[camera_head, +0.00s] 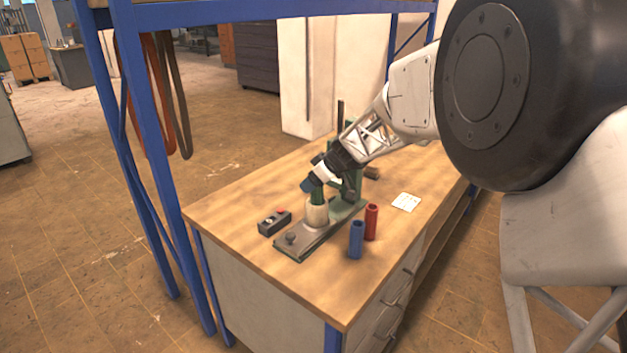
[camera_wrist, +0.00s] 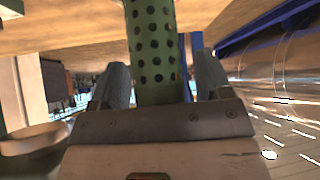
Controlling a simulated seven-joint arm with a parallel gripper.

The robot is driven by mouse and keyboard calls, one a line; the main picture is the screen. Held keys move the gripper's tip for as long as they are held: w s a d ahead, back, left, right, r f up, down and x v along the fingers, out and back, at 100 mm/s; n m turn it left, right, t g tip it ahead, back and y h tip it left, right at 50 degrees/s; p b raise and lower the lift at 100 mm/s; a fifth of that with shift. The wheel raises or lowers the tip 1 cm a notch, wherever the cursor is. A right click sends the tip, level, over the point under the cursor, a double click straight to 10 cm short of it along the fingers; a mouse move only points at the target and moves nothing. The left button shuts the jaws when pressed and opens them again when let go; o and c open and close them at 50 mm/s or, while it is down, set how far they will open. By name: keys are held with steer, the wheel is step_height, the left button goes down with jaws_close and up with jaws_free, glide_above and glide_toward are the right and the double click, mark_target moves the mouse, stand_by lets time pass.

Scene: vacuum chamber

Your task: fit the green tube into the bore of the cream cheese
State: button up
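The cream cheese (camera_head: 317,214) is a short pale upright cylinder standing on a grey metal plate on the bench. The green tube (camera_head: 317,196) stands about upright directly above it. Its lower end meets the cheese's top, and I cannot tell how far it is inside the bore. My gripper (camera_head: 308,185) comes in tilted from the upper right, at the tube's upper end. The bore is hidden.
A green machine frame (camera_head: 348,192) stands right behind the cheese. A blue tube (camera_head: 356,240) and a red tube (camera_head: 371,222) stand to the right. A black control box (camera_head: 274,222) lies left of the plate. The bench front (camera_head: 335,300) is clear.

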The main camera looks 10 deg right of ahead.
steer(key=v, duration=0.7)
steer(key=shift+s+d+r, duration=0.15)
steer(key=shift+d+r, duration=0.05)
steer(key=shift+r, duration=0.15)
stand_by(0.9)
steer(key=s+r+m+g+h, duration=0.15)
steer(key=s+r, duration=0.25)
steer(key=s, duration=0.7)
steer(key=s+r+m+h, duration=0.2)
steer(key=s+r+m, duration=0.1)
steer(key=s, duration=0.8)
steer(key=s+d+f+m+h, duration=0.1)
steer(key=s+d+m, duration=0.1)
steer(key=s, duration=1)
steer(key=s+d+f+m+h, duration=0.2)
steer(key=s+d+m, duration=0.1)
steer(key=s, duration=0.9)
steer(key=shift+m+g, duration=0.35)
steer(key=shift+m, duration=0.5)
